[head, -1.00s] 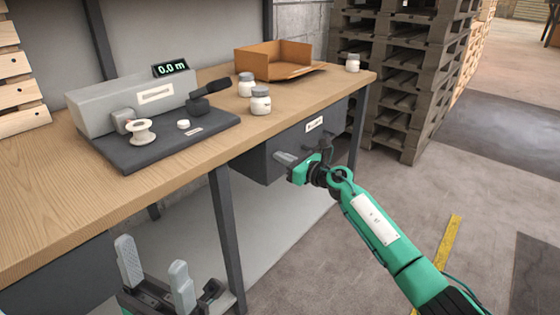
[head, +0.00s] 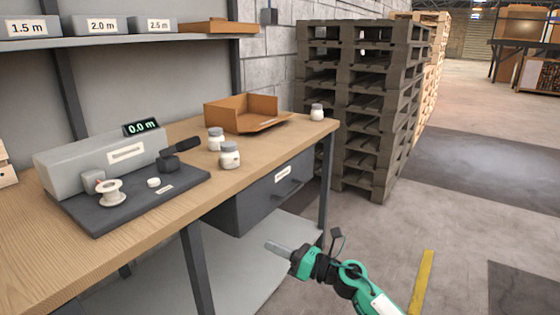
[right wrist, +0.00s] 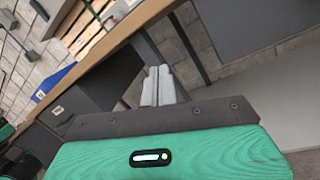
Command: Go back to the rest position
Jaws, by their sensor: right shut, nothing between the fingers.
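My right gripper (head: 272,246) is in front of the workbench, below the height of the bench top and apart from the drawer. It is shut and empty. In the right wrist view its two grey fingers (right wrist: 158,84) lie side by side with nothing between them. My left gripper is not in view now.
The wooden workbench (head: 60,226) carries a grey measuring device (head: 100,160), white jars (head: 230,156) and an open cardboard box (head: 240,115). The drawer (head: 262,200) under the top is closed. Stacked pallets (head: 365,110) stand beyond the bench. The floor on the right (head: 450,225) is clear.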

